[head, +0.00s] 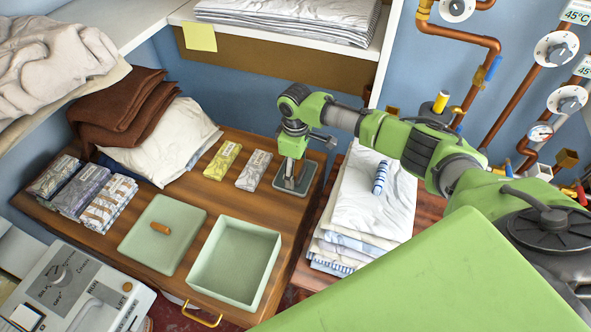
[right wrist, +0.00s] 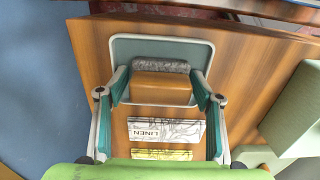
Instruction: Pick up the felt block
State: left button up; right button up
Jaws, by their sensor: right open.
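The felt block (right wrist: 160,90) shows in the right wrist view as a wooden block with a dark grey felt strip along its far side. It lies at a shallow grey tray (right wrist: 120,52), which also shows in the head view (head: 307,174). My right gripper (head: 290,168) is low over this tray and hides the block in the head view. In the right wrist view its open fingers (right wrist: 160,84) stand on either side of the block, with a visible gap at each side. My left gripper is not in view.
Grey (head: 254,170) and yellow (head: 222,160) labelled packets lie left of the tray. A green open box (head: 272,248) and its lid (head: 135,250) stand nearer on the wooden table. Folded linen (head: 345,215) is stacked close to the right. Copper pipes line the wall.

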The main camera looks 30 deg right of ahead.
jog(key=c, duration=0.9)
jog(key=shift+o, duration=0.2)
jog(key=shift+r, duration=0.1)
jog(key=shift+r+b, duration=0.3)
jog(key=shift+r, duration=0.25)
jog(key=s+a+r+b, duration=0.2)
jog(key=s+a+r, duration=0.5)
jog(key=s+r, duration=0.4)
jog(key=shift+s+a+r+b, duration=0.3)
jog(key=shift+s+a+r, duration=0.05)
jog(key=shift+r, duration=0.1)
